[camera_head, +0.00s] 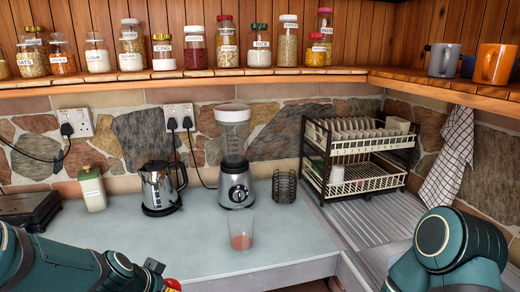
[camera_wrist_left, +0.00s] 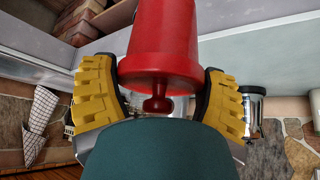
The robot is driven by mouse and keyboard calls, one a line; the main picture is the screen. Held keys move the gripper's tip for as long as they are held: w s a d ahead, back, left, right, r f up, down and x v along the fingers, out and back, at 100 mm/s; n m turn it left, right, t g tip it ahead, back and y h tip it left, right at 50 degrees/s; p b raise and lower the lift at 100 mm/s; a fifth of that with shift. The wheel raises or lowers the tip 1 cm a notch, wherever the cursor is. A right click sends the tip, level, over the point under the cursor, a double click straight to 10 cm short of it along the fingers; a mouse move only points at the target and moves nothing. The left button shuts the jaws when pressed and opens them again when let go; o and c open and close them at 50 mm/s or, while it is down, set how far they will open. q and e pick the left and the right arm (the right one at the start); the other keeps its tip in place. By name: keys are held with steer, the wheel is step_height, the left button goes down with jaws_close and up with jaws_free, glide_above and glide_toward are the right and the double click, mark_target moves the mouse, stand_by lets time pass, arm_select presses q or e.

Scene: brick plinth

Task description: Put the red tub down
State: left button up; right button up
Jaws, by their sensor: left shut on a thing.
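The red tub (camera_wrist_left: 170,45) fills the upper middle of the left wrist view, with a red knob (camera_wrist_left: 157,104) at its near end. My left gripper (camera_wrist_left: 162,90) has its yellow fingers shut on the tub, one on each side. In the head view my left arm comes in at the lower left, and only a small red piece of the tub (camera_head: 172,285) shows at the bottom edge. The rest of the tub is out of that view. My right arm shows at the lower right, but its gripper is out of view.
The pale worktop (camera_head: 150,240) has clear room at its front left. A glass (camera_head: 240,232) with reddish contents stands near its front edge. A kettle (camera_head: 160,187), blender (camera_head: 235,180), wire holder (camera_head: 284,187) and cream canister (camera_head: 92,188) stand behind. A dish rack (camera_head: 365,180) is right.

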arm_select(q)
steer(key=d+f+n+y, duration=0.2)
steer(key=d+f+n, duration=0.2)
steer(key=f, duration=0.1)
steer(key=shift+w+d+f+n+t+y, duration=0.15)
steer(key=shift+f+n+t+y, duration=0.15)
steer(key=shift+n, duration=0.1)
steer(key=shift+w+r, duration=0.1)
stand_by(0.5)
